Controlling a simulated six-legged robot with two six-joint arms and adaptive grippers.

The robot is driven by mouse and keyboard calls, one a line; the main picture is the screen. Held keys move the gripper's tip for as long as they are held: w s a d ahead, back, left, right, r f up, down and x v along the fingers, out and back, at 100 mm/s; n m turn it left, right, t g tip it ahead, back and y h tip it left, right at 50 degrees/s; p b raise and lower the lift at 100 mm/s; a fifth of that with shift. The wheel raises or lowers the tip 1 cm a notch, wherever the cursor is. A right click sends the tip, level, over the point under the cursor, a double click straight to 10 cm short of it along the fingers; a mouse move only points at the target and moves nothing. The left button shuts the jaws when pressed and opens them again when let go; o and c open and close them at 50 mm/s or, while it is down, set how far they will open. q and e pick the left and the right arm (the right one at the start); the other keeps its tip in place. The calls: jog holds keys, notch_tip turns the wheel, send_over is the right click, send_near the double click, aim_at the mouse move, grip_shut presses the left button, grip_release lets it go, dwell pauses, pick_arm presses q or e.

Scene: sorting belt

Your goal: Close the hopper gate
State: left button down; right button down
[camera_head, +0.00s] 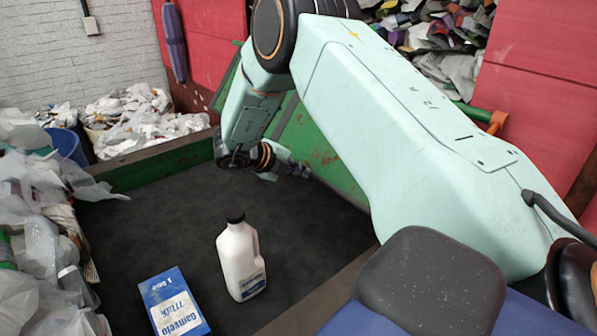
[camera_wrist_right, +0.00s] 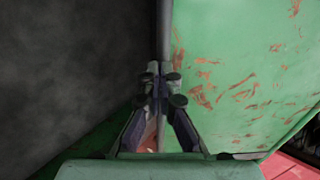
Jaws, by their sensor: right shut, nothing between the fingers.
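A green, rust-scratched panel (camera_head: 325,150) stands along the far side of the dark belt and looks like the hopper gate. My own right arm hides much of it. In the right wrist view the green panel (camera_wrist_right: 240,80) fills the right side, with a grey edge (camera_wrist_right: 163,30) beside the dark belt. My right gripper (camera_head: 300,169) is shut and empty, low by the panel. In the wrist view its fingertips (camera_wrist_right: 159,75) lie over the grey edge; I cannot tell whether they touch it. My left gripper is out of view.
A white bottle with a black cap (camera_head: 240,262) stands on the belt (camera_head: 150,215), beside a blue milk carton (camera_head: 174,302). Plastic waste (camera_head: 40,215) lines the left edge. A green bar with an orange end (camera_head: 497,122) is behind my arm. The middle of the belt is clear.

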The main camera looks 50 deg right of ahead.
jog(key=s+d+f+h+b, duration=0.1)
jog(key=d+f+h+b, duration=0.2)
jog(key=d+b, duration=0.4)
jog(key=d+f+h+b, duration=0.4)
jog(key=d+b, duration=0.3)
jog(key=d, duration=0.2)
jog(key=shift+s+d+f+g, duration=0.2)
jog(key=shift+s+f+g, duration=0.15)
jog(key=shift+f+g, duration=0.05)
jog(key=shift+r, duration=0.1)
jog(key=a, duration=0.7)
jog(key=shift+w+a+f, duration=0.2)
jog(key=shift+w+f, duration=0.2)
